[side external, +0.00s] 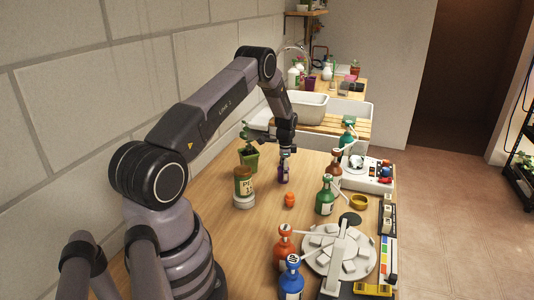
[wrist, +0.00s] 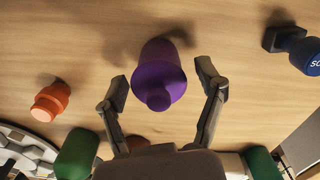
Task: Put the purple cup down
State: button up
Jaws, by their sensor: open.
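The purple cup (side external: 283,173) is below my gripper in the side view, at the wooden table (side external: 225,225), and appears to stand upright on it. In the wrist view the purple cup (wrist: 160,72) lies between and slightly beyond the fingertips, with a rounded knob-like end toward the camera. My gripper (wrist: 164,82) is open, with a visible gap between each finger and the cup. In the side view my gripper (side external: 287,150) is small, and its fingers are hard to make out.
A small orange object (side external: 290,199) stands nearby. Spray bottles (side external: 325,196) and a round grey tray (side external: 312,252) are to the right and front. A dark blue object (wrist: 305,54) is at the wrist view's right.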

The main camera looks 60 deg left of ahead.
notch_tip(320, 180, up, 12)
jog(key=shift+f, duration=0.25)
jog(key=s+d+r+n+t+y, duration=0.1)
jog(key=s+d+r, duration=0.2)
jog(key=d+r, duration=0.85)
jog(key=s+d+r+n+t, duration=0.15)
jog(key=s+d+r, duration=0.25)
jog(key=d+r, duration=0.75)
jog(key=s+d+r+t, duration=0.1)
jog(key=s+d, duration=0.2)
jog(key=s, duration=0.3)
jog(key=s+d+r+n+t, duration=0.1)
jog(key=s+d+r, duration=0.1)
jog(key=s, duration=0.5)
jog(key=s+d+r+n+t+h, duration=0.1)
jog(key=s+d, duration=0.3)
jog(key=s, duration=0.3)
jog(key=shift+r, duration=0.2)
